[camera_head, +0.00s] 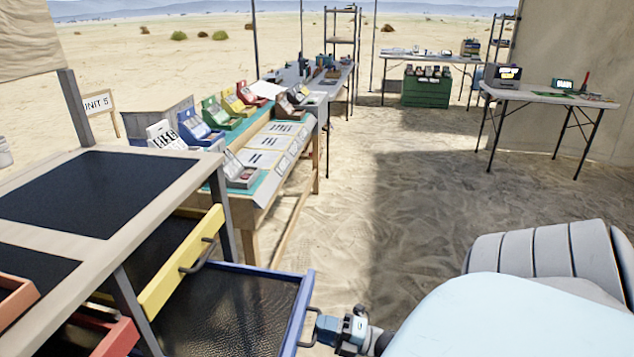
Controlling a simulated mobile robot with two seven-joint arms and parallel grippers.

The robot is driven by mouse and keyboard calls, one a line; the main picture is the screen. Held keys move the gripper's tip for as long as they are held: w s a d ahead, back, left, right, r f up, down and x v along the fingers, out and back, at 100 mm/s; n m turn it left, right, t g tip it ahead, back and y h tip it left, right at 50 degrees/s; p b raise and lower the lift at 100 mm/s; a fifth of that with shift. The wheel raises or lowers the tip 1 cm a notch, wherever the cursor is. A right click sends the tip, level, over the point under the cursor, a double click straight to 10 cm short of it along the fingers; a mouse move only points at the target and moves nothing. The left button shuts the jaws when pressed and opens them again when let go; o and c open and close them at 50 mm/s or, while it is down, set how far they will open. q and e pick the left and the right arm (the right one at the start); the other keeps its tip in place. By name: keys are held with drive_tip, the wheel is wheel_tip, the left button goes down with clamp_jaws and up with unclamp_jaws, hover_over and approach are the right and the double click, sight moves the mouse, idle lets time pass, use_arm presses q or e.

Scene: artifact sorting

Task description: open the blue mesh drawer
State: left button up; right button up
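The blue mesh drawer (301,300) juts out of the wooden-framed cabinet (130,244) at the lower left. Its blue rim and dark, empty mesh floor show, so it stands well open. Its dark handle (311,312) is on the right-hand front face. My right gripper (317,329) is at this handle, with its fingers around it, and looks shut on it. The exact finger contact is small and partly hidden. My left gripper is not in view.
A yellow drawer (181,262) sits above the blue one, and red drawers (108,340) are at the lower left. A long table (262,188) with colored boxes stands behind the cabinet. Open sand (400,220) lies to the right. More tables stand farther back.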

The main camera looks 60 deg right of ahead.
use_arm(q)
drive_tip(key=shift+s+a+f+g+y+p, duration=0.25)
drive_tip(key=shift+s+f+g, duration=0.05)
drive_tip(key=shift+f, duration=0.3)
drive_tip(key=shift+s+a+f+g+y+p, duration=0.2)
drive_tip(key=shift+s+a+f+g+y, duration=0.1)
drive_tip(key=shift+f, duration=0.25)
use_arm(e)
drive_tip(key=v, duration=1.2)
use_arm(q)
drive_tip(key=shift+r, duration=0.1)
